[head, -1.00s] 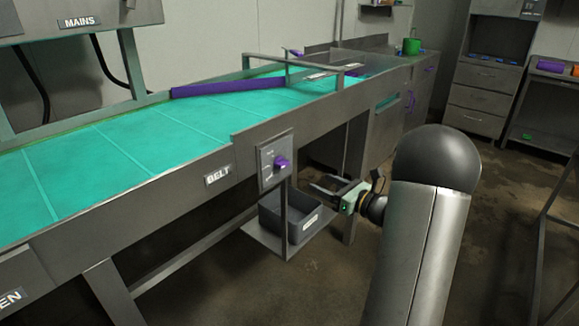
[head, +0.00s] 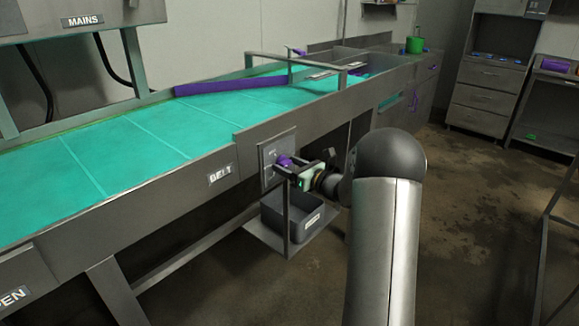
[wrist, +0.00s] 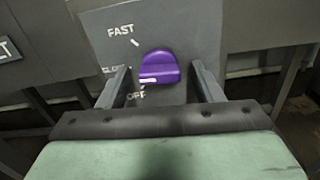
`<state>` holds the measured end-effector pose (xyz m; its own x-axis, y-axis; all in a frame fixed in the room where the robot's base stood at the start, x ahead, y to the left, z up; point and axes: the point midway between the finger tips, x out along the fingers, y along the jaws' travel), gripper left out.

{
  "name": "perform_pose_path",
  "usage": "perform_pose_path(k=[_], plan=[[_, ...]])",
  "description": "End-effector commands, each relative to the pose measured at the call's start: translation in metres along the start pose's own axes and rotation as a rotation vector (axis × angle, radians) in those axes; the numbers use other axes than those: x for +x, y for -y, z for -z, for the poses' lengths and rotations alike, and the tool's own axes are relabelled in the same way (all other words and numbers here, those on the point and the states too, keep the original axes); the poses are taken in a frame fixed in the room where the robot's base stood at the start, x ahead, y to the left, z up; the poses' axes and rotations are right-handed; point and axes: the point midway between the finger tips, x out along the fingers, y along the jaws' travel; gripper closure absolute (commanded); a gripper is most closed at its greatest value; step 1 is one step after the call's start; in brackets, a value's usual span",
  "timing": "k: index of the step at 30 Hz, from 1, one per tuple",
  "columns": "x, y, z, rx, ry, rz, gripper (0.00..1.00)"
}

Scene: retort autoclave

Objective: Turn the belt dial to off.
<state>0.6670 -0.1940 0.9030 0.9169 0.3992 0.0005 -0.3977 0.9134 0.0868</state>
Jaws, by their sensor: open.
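The belt dial is a purple knob (wrist: 160,66) on a grey plate marked FAST, a partly hidden middle label and OFF. A white mark shows on the knob's lower left side; I cannot tell surely which label it points to. In the head view the dial (head: 284,160) sits on the conveyor's front side, right of the BELT label (head: 220,173). My gripper (wrist: 161,68) is open, one finger on each side of the knob, with visible gaps to it. In the head view my gripper (head: 287,165) is at the dial and partly hides it.
The conveyor's teal belt (head: 110,155) runs behind the dial panel. A grey bin (head: 302,216) stands on a low shelf below my gripper. Open floor (head: 470,240) lies to the right.

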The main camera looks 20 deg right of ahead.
Motion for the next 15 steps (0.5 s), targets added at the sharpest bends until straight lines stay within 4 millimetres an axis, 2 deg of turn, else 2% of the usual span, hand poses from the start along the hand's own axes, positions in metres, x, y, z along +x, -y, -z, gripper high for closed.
perform_pose_path(k=[3, 8, 15], plan=[[-0.0002, 0.0, 0.0002, 0.0, 0.0, 0.0, 0.4], [-0.0004, 0.0, 0.0002, 0.0, 0.0, 0.0, 0.84], [-0.0006, 0.0001, 0.0012, -0.009, 0.0, 0.0, 0.85]])
